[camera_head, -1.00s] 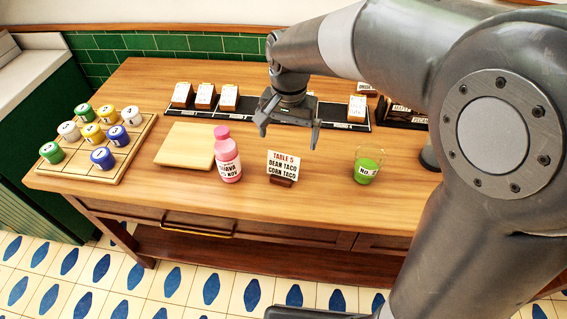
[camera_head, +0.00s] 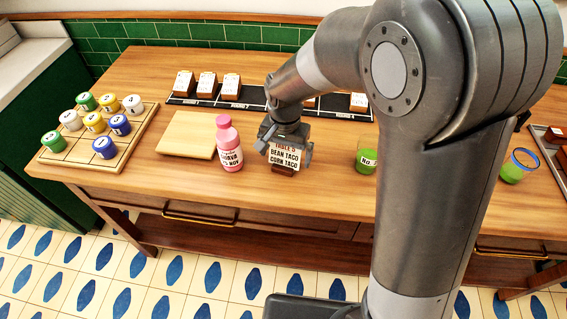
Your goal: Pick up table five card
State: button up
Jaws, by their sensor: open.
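The table five card (camera_head: 285,160) stands upright in a small brown base on the wooden counter, with the lines "BEAN TACO" and "CORN TACO" legible. My gripper (camera_head: 284,153) is open and points down right at the card's top edge. Its fingers hide part of the "TABLE 5" line. One finger shows to the left of the card and one to the right. I cannot tell whether they touch it.
A pink bottle (camera_head: 229,145) stands close to the left of the card, beside a pale wooden board (camera_head: 186,136). A green cup (camera_head: 366,158) is to the right. A black rail (camera_head: 235,102) with small cards lies behind. A tray (camera_head: 70,155) holds several coloured jars at far left.

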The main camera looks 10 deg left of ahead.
jog(key=shift+f, duration=0.3)
jog(key=shift+c, duration=0.3)
jog(key=c, duration=0.9)
jog(key=shift+r, duration=0.1)
jog(key=shift+c, duration=0.2)
